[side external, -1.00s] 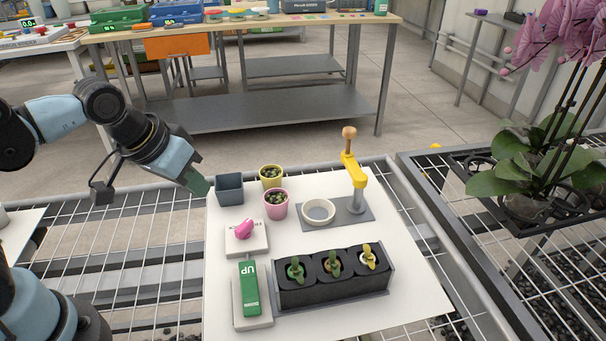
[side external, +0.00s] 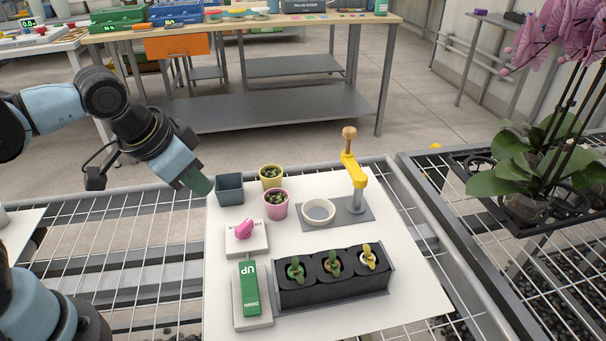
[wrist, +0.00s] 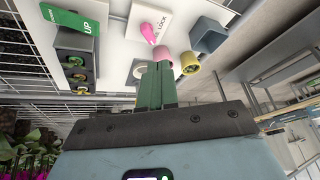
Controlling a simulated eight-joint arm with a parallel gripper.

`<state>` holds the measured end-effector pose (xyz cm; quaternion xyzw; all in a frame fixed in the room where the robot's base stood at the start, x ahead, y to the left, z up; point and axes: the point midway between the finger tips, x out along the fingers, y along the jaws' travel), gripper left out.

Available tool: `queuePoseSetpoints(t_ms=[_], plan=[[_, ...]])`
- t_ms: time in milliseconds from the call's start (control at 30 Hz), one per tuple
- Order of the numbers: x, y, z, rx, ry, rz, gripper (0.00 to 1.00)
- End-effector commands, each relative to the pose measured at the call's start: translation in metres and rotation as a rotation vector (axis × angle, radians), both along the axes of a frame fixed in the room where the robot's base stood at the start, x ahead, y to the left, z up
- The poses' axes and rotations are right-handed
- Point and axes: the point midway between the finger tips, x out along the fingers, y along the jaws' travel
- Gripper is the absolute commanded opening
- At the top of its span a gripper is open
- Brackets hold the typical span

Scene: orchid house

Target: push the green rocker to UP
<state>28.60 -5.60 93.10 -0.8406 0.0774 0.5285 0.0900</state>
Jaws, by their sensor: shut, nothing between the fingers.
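The green rocker (side external: 250,288) sits on a pale base (side external: 238,312) at the front left of the white board. Its far end is marked UP; the small lettering at its near end is hard to read. Which end is pressed down, I cannot tell for sure. It also shows at the top left of the wrist view (wrist: 66,17). My gripper (side external: 202,187) is shut and empty, with green fingers. It hangs left of the grey square pot, well behind the rocker and apart from it. The shut fingers also show in the wrist view (wrist: 158,68).
A pink knob (side external: 244,229) on a pale plate stands just behind the rocker. A black tray of seedlings (side external: 333,291) stands close on its right. A grey pot (side external: 229,189), pink pot (side external: 276,211), yellow pot (side external: 271,183) and yellow-armed press (side external: 354,170) stand farther back.

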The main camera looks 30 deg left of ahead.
Motion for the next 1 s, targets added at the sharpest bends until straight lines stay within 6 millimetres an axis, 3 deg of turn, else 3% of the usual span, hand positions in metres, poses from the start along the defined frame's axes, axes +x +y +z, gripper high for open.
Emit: queuePoseSetpoints(t_ms=[33, 300, 500, 700, 1000], plan=[[-0.001, -0.016, 0.004, 0.026, 0.033, -0.058, 0.0], [-0.021, -0.08, 0.02, 0.197, 0.194, -0.299, 0.0], [-0.038, -0.114, 0.03, 0.315, 0.262, -0.42, 0.0], [-0.048, -0.128, 0.035, 0.374, 0.289, -0.47, 0.0], [-0.049, -0.129, 0.035, 0.382, 0.292, -0.475, 0.0]])
